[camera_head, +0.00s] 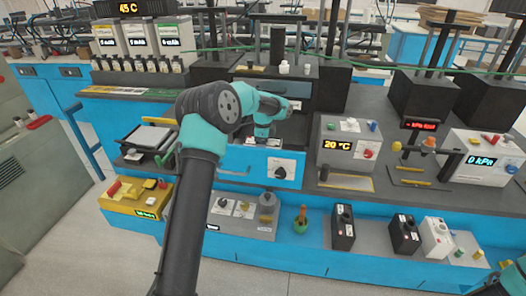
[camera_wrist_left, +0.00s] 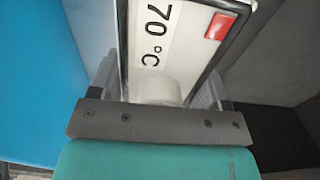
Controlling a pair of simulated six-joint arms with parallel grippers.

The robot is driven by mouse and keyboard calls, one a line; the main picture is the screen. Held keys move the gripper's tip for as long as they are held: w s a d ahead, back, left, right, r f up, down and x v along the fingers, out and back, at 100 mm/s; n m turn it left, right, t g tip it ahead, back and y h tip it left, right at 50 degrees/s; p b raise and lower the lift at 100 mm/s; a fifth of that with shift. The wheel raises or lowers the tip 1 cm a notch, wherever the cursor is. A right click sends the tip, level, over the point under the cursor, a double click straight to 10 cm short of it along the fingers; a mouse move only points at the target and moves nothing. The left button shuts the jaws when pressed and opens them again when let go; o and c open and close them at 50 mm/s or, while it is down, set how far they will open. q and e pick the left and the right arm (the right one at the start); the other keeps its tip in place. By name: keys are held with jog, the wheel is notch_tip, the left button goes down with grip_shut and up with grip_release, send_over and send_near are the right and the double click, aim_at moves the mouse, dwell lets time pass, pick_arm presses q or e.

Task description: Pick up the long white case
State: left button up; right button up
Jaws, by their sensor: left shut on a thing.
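My left gripper (camera_head: 262,137) reaches over the middle of the blue bench, partly hidden by its own arm in the head view. In the left wrist view, the left gripper (camera_wrist_left: 160,95) is shut on a pale white piece (camera_wrist_left: 160,88) with a rounded edge. Only its near end shows, so I cannot tell its full length or whether it is the long white case. Just beyond it is a white panel (camera_wrist_left: 185,45) with a black rim, marked "70 °C", with a red square. Only a bit of my right arm shows at the lower right of the head view; its gripper is out of view.
Right of my left gripper stands a grey unit reading 20 °C (camera_head: 345,150). A dark-windowed unit (camera_head: 275,90) stands behind. A yellow box (camera_head: 137,198) is at the left. Black boxes (camera_head: 343,228) and a white box (camera_head: 436,238) stand on the front shelf.

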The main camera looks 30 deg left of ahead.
pick_arm(q)
jog(key=shift+r, duration=0.1)
notch_tip(320, 180, up, 10)
jog(key=shift+f, duration=0.1)
dwell(0.5)
dwell(0.5)
